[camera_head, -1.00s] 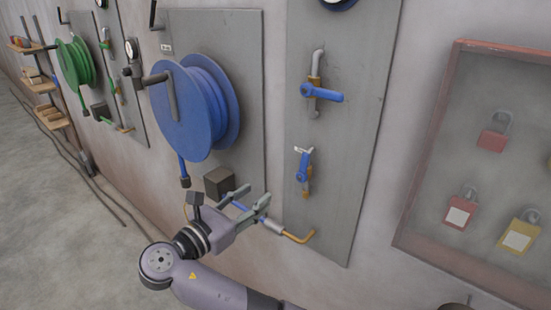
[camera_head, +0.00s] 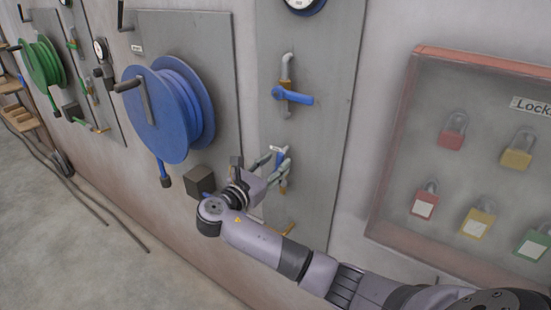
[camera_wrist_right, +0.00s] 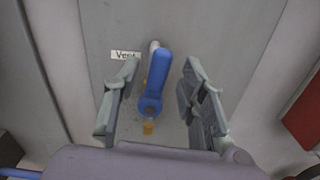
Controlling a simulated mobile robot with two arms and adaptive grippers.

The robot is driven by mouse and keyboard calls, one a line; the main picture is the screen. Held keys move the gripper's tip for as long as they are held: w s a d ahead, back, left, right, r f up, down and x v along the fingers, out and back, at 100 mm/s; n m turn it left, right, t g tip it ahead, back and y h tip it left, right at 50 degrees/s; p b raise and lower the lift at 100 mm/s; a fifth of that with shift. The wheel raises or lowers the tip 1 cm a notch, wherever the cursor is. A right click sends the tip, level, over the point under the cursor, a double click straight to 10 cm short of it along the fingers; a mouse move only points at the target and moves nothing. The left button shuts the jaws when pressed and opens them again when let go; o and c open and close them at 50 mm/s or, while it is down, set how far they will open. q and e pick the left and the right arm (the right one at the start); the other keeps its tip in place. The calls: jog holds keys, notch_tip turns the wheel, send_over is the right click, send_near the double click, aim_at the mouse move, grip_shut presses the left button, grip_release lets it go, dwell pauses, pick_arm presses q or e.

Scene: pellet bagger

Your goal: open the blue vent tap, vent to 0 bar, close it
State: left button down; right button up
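The blue vent tap (camera_wrist_right: 153,82) shows in the right wrist view with a "Vent" label (camera_wrist_right: 126,56) at its upper left. Its blue lever points up along the pipe. My right gripper (camera_wrist_right: 159,95) is open, with one finger on each side of the lever and gaps showing on both sides. In the head view my right gripper (camera_head: 274,160) is at the tap, and its fingers hide most of it. A gauge (camera_head: 303,3) at the top of the panel is cut off, and its reading cannot be made out. My left gripper is not in view.
A blue hose reel (camera_head: 170,110) and a dark box (camera_head: 201,180) are to the left. A lockout case with padlocks (camera_head: 390,150) is on the right.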

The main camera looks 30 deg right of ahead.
jog(key=shift+w+d, duration=0.2)
jog(key=shift+d, duration=0.2)
grip_shut()
dwell(0.4)
